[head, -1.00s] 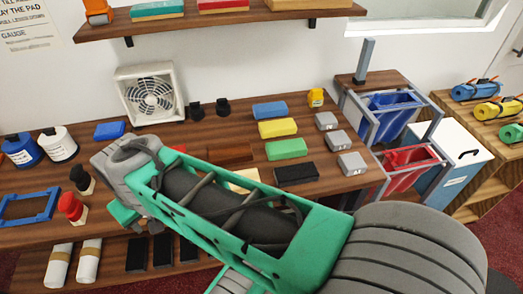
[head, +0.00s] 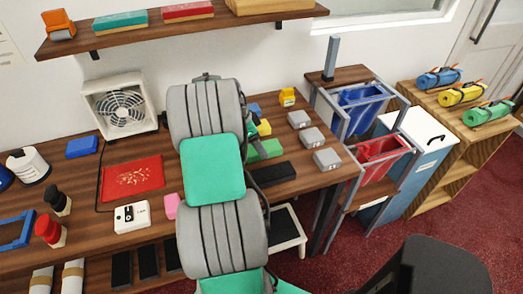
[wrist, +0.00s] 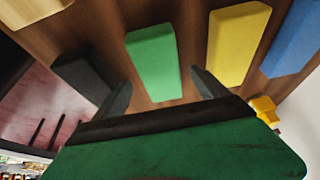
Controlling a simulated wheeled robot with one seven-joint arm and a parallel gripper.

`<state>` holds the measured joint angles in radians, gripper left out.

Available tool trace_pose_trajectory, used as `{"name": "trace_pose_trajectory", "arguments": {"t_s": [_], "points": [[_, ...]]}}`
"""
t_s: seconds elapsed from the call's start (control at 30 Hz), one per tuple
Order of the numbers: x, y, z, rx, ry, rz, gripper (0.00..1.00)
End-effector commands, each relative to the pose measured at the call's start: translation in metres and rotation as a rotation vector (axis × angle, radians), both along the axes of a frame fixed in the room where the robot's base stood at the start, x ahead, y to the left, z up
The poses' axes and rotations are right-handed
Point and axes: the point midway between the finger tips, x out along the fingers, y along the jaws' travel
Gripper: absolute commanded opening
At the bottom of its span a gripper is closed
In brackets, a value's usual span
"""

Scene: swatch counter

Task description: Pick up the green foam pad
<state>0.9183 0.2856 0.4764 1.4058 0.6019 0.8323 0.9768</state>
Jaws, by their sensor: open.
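The green foam pad (head: 265,149) lies on the wooden counter between a yellow pad (head: 264,128) and a black pad (head: 275,173), partly hidden by my arm in the head view. In the wrist view the green pad (wrist: 152,62) lies flat ahead of my gripper (wrist: 160,80), its near end in line with the gap between the two dark fingers. The fingers are open, with nothing held. I cannot tell the height gap between fingertips and pad. My gripper is hidden behind my arm in the head view.
In the wrist view, the yellow pad (wrist: 238,42) is close right of the right finger, and the black pad (wrist: 82,75) is near the left finger. A blue pad (wrist: 292,42) lies farther right. Grey blocks (head: 313,137) stand at the counter's right end.

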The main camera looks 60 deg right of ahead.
Motion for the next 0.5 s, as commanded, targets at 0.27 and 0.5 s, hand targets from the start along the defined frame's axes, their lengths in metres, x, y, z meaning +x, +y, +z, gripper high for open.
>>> {"name": "trace_pose_trajectory", "arguments": {"t_s": [0.27, 0.5], "points": [[-0.007, -0.007, -0.024, 0.0, -0.002, 0.002, 0.84], [-0.006, -0.006, -0.024, 0.0, -0.001, 0.004, 0.74]]}}
